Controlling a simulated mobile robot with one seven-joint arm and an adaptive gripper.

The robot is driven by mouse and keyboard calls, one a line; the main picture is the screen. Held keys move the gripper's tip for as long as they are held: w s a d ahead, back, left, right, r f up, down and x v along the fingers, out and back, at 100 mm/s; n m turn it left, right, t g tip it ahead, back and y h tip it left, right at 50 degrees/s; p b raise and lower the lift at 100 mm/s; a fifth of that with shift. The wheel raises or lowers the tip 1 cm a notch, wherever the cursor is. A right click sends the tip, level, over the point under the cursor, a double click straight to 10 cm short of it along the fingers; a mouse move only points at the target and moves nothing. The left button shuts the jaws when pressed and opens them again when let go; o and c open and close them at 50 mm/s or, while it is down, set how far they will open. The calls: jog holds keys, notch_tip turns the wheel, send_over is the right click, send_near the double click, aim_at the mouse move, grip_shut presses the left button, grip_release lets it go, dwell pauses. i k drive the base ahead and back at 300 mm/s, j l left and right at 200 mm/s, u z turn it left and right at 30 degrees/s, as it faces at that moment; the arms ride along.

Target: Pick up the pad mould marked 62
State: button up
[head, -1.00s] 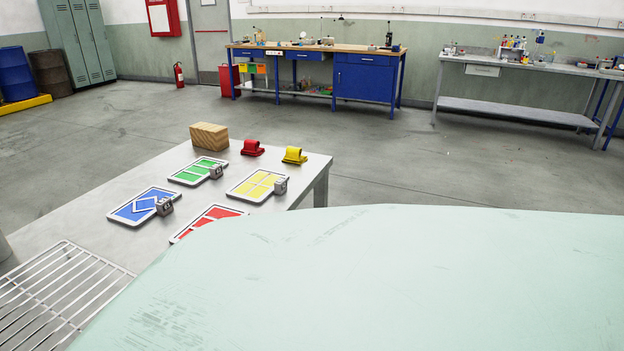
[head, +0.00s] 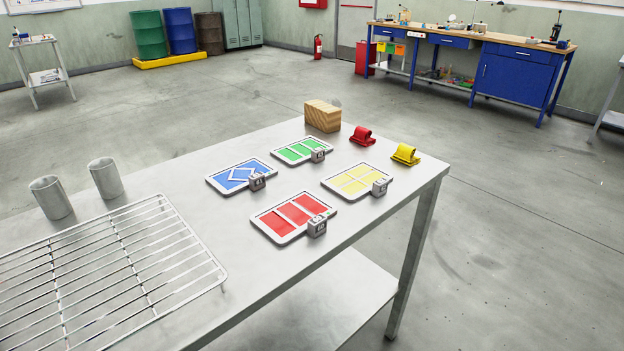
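Several flat white-framed pad moulds lie on the metal table (head: 170,170), each with a small grey block at one edge. The blue one (head: 240,176) has a diamond pattern and lies at left. The green one (head: 301,150) is at the back, with stripes. The yellow one (head: 356,181) is at right, with a grid. The red one (head: 290,217) is nearest, with bars. The block faces carry dark marks too small to read, so I cannot tell which is 62. My gripper is not in view.
A wooden block (head: 322,116), a red clip-like piece (head: 362,136) and a yellow one (head: 406,154) stand along the table's far side. A wire rack (head: 95,270) and two grey cups (head: 50,197) (head: 106,177) are at left. The floor right of the table is clear.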

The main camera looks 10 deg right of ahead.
aim_at(355, 181)
jog(key=z, duration=0.6)
jog(key=i+l+u, duration=0.4)
jog(key=l, duration=1.05)
jog(key=i+l+u, duration=0.15)
jog(key=l+u, duration=0.2)
jog(key=l, duration=1.15)
jog(key=l+u, duration=0.4)
jog(key=l, duration=1.1)
